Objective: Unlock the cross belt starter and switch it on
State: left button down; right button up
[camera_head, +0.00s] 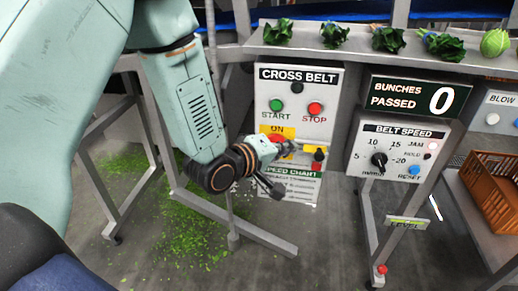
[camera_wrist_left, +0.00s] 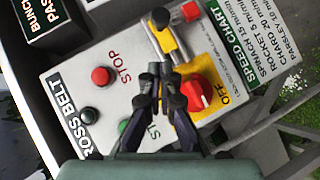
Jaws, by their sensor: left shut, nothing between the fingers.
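The cross belt starter (camera_head: 340,95) is a light grey box with a green START button (camera_head: 276,105) and a red STOP button (camera_head: 315,108). In the left wrist view, its red rotary switch (camera_wrist_left: 196,93) sits on a yellow plate, with OFF printed beside it. Further along is a yellow strip (camera_wrist_left: 178,48) with a metal bar, a black knob (camera_wrist_left: 160,17) and a red-topped piece (camera_wrist_left: 190,11). My left gripper (camera_wrist_left: 160,70) is shut and empty, its tips over the panel beside the switch. In the head view, the left gripper (camera_head: 288,148) partly covers the switch. My right gripper is not seen.
The belt speed box (camera_head: 400,150) and bunches counter (camera_head: 415,97) stand to the right. Leafy bunches (camera_head: 390,40) lie on the ledge above. A brown crate (camera_head: 490,190) is at the far right. A speed chart (camera_head: 290,185) is below the switch.

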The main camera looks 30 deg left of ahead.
pick_arm(q)
jog(key=p+v, duration=0.2)
jog(key=v, duration=0.6)
jog(key=shift+r, duration=0.2)
dwell(0.3)
